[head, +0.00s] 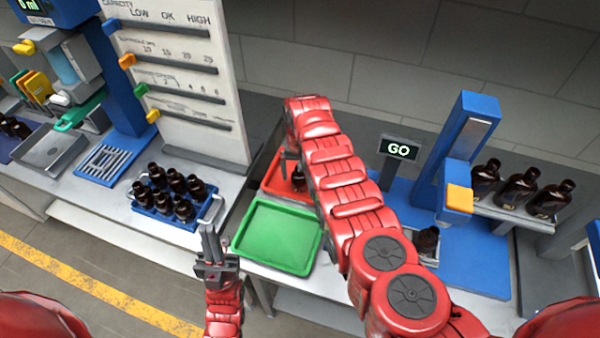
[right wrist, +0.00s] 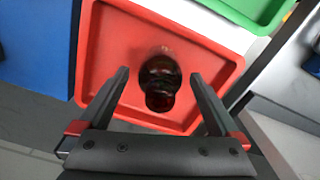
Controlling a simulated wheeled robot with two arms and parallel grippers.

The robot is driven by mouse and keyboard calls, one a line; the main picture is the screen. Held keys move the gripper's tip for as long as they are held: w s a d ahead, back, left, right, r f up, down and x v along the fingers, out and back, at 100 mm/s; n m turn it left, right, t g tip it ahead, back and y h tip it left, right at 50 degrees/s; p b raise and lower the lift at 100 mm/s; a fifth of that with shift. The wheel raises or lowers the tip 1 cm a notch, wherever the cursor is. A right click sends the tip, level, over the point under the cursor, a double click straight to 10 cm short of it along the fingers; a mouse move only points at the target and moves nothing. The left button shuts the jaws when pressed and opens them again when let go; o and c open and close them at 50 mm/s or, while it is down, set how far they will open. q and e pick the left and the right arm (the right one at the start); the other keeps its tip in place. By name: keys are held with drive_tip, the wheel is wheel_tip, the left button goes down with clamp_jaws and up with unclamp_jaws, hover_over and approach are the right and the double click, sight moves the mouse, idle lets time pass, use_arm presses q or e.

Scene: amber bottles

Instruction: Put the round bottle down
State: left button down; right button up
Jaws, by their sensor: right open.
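A dark amber bottle (right wrist: 160,72) stands in the red tray (right wrist: 110,50), seen from above in the right wrist view. In the head view the bottle (head: 298,180) is partly hidden by my right arm, and the red tray (head: 273,180) shows beside it. My right gripper (right wrist: 163,92) is open, with one finger on each side of the bottle and a visible gap to both. My left gripper (head: 211,238) is at the front edge of the bench, away from the bottle, fingers pointing up; its finger gap is unclear.
An empty green tray (head: 276,238) lies in front of the red tray. A blue crate (head: 150,211) of several bottles stands to the left. A blue station with a GO sign (head: 399,149) holds one bottle (head: 428,240); three bottles (head: 517,190) stand on a shelf at right.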

drive_tip(key=shift+r, duration=0.2)
wheel_tip(320, 180, up, 9)
drive_tip(key=b, duration=0.3)
drive_tip(key=shift+w+f, duration=0.1)
drive_tip(key=shift+r+p, duration=0.6)
drive_tip(key=shift+r, duration=1)
drive_tip(key=shift+f, duration=0.1)
